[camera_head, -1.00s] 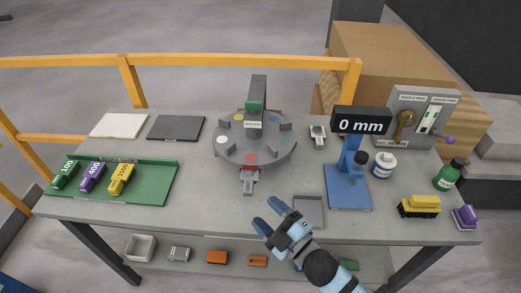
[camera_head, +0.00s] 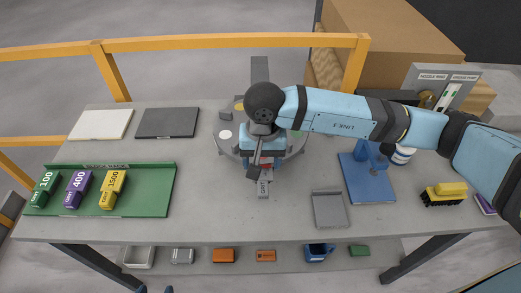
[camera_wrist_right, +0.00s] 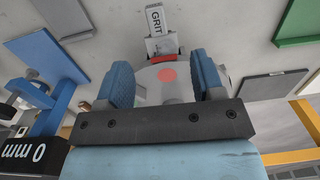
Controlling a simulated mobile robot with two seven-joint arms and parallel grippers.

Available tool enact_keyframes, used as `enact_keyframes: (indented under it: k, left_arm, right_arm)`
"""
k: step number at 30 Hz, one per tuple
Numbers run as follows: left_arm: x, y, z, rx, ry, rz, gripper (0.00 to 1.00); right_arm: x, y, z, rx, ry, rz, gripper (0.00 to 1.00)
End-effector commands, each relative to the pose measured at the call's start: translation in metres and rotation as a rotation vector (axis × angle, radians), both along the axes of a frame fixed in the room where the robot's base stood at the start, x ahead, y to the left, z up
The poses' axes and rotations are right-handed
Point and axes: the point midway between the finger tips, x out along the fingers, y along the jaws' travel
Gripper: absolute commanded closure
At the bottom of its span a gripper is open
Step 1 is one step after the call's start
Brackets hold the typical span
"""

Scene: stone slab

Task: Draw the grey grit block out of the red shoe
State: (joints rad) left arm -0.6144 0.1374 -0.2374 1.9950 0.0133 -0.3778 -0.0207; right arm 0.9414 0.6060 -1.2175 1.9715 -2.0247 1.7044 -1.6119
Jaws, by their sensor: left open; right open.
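The grey grit block (camera_head: 264,188), marked GRIT, sticks out from the front of the round turntable, below the red shoe (camera_head: 267,163). The wrist view shows the block (camera_wrist_right: 155,20) and a red strip of the shoe (camera_wrist_right: 163,58) just beyond my fingertips. My right gripper (camera_head: 262,160) is above the turntable's front edge and hides much of it. In the wrist view this gripper (camera_wrist_right: 163,75) is open, its blue fingers apart with nothing between them.
A green tray (camera_head: 150,200) with 100, 400 and 1500 blocks lies left. A grey shallow tray (camera_head: 330,210) and a blue gauge stand (camera_head: 368,185) are right of the turntable. A yellow brush (camera_head: 444,194) lies further right. The front middle of the slab is clear.

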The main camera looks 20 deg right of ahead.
Motion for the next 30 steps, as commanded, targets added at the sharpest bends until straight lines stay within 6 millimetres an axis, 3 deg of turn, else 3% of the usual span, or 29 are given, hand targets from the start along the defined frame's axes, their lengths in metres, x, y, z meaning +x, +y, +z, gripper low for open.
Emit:
enact_keyframes:
  k: [5,21,30]
  left_arm:
    - [0.0,0.001,0.002,0.001,0.001,0.002,0.39]
    - [0.0,0.002,0.019,0.004,0.002,0.001,0.39]
    - [0.0,0.003,0.023,0.005,0.001,0.002,0.39]
  right_arm:
    - [0.005,-0.007,-0.008,-0.038,-0.02,0.014,0.38]
    - [0.003,-0.006,-0.106,-0.033,-0.017,0.011,0.38]
    - [0.004,-0.006,-0.133,-0.032,-0.02,0.012,0.38]
